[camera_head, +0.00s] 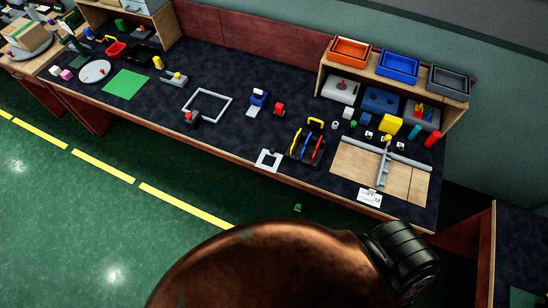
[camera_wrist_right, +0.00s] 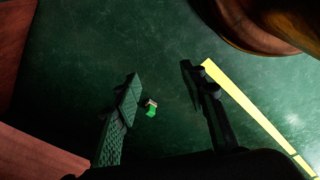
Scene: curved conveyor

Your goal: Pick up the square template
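A small flat white square with a square hole (camera_head: 269,160) lies near the front edge of the dark worktop. A larger, thin, light grey square frame (camera_head: 207,105) lies further left on the same worktop. I cannot tell for certain which is the square template. My right gripper (camera_wrist_right: 160,73) is open and empty in the right wrist view, with its two dark fingers apart above the green floor. Neither square shows in that view. My left gripper is not in view.
A small green object (camera_wrist_right: 151,109) lies on the floor, also in the head view (camera_head: 298,208). A black tool holder (camera_head: 306,146) stands right of the white square. A wooden board (camera_head: 352,168) with a grey T-shaped bar lies further right.

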